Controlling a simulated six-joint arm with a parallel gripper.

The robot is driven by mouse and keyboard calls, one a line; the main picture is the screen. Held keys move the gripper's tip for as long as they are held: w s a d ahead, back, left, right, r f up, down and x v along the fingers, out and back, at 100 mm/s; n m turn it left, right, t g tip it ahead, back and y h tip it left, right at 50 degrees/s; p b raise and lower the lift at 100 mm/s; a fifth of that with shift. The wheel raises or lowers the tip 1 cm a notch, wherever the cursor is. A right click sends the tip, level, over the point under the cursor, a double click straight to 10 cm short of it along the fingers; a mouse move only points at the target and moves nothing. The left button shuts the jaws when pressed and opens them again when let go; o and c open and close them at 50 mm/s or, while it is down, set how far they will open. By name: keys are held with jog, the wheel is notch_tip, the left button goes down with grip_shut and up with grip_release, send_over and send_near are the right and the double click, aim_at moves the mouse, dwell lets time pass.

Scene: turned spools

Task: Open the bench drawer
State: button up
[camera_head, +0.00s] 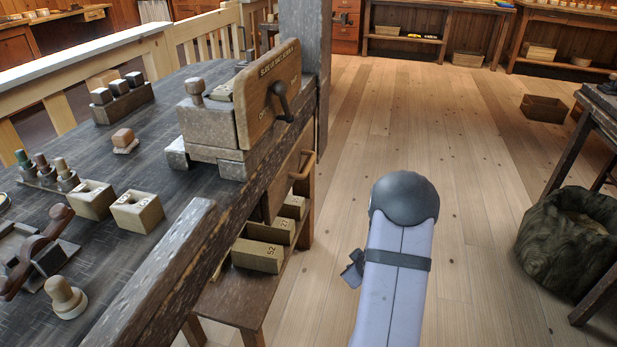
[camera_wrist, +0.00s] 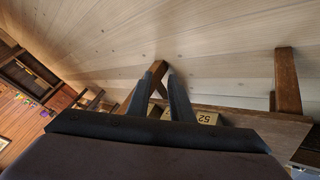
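The bench drawer (camera_head: 282,186) has a wooden front under the right edge of the dark workbench (camera_head: 150,215) in the head view. It appears shut. My gripper (camera_wrist: 158,80) shows in the wrist view as two dark fingers set apart, with nothing visibly held. Brown wooden bars show beyond and between the fingers; I cannot tell whether they touch. The handle is not clearly identifiable in the wrist view. The head view shows my arm right of the bench, but not the gripper.
Below the drawer, a low shelf (camera_head: 235,302) holds wooden blocks, one marked 52 (camera_head: 257,255). A thick wooden post (camera_head: 306,70) rises beside the drawer. A dark sack (camera_head: 570,240) stands at the right. The plank floor (camera_head: 450,130) between is clear.

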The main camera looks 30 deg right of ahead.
jog(key=w+r+n+t, duration=0.4)
jog(key=w+r+t, duration=0.1)
jog(key=w+r, duration=0.3)
jog(key=n+t+y, duration=0.3)
jog(key=n+t, duration=0.5)
jog(key=n, duration=0.1)
send_near(309, 163)
jog(key=w, duration=0.2)
jog(key=shift+w+a+n, duration=0.15)
jog(key=shift+w+n, duration=0.15)
jog(key=shift+n, duration=0.1)
jog(key=shift+w+r+b, duration=0.2)
jog(key=shift+w+r, duration=0.05)
jog(key=shift+w, duration=1.55)
jog(key=shift+w+r+b, duration=0.15)
jog(key=shift+w+r, duration=0.05)
jog(key=shift+w, duration=1.55)
grip_shut()
